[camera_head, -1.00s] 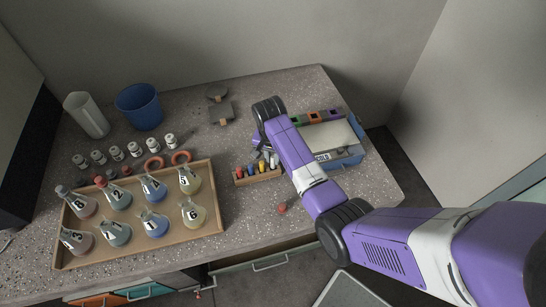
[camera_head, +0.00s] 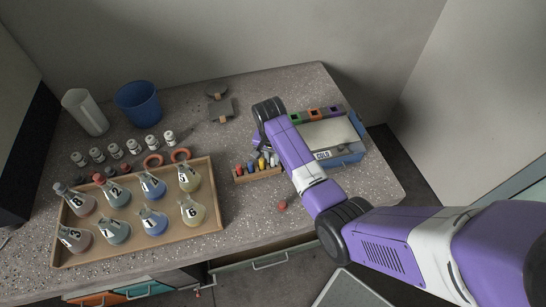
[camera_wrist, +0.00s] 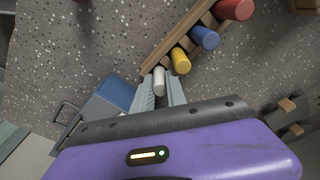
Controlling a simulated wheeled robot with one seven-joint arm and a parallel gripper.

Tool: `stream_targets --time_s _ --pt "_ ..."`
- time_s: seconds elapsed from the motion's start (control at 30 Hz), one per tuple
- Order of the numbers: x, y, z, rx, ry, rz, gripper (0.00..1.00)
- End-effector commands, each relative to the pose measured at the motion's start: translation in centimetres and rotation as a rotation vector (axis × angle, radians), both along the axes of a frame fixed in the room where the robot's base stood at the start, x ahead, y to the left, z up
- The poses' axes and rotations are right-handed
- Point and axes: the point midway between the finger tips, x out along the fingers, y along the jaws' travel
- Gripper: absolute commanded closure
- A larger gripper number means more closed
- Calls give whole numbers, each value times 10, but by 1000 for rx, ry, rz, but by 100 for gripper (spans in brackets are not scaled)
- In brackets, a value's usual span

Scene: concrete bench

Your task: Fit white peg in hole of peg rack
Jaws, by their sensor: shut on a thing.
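The peg rack (camera_head: 262,177) is a narrow wooden strip on the bench, just left of my gripper; it also shows in the wrist view (camera_wrist: 175,42). Red, blue and yellow pegs stand in it, the yellow peg (camera_wrist: 181,61) nearest the gripper. My gripper (camera_wrist: 162,82) is shut on the white peg (camera_wrist: 159,76), which shows between the two grey fingers at the near end of the rack. The peg's lower part is hidden, so I cannot tell whether it is in a hole. In the head view my arm partly hides the gripper.
A wooden tray (camera_head: 221,215) with several numbered flasks is at the left. A blue box (camera_head: 346,158) labelled COLD stands right of the arm. A blue cup (camera_head: 139,106), white vials and orange rings lie farther back. A small red thing (camera_head: 282,206) lies on clear bench in front.

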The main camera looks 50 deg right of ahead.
Motion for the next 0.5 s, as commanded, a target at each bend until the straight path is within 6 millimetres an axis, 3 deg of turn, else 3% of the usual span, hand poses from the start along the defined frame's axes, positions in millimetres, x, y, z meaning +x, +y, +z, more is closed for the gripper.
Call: stream_targets --time_s 0.27,0.3,0.4,0.5 --pt "0 0 -5 0 0 0 100" --pt "0 0 -4 -1 -1 0 75" --pt "0 0 -4 -1 0 0 58" --pt "0 0 -4 -1 0 0 58"
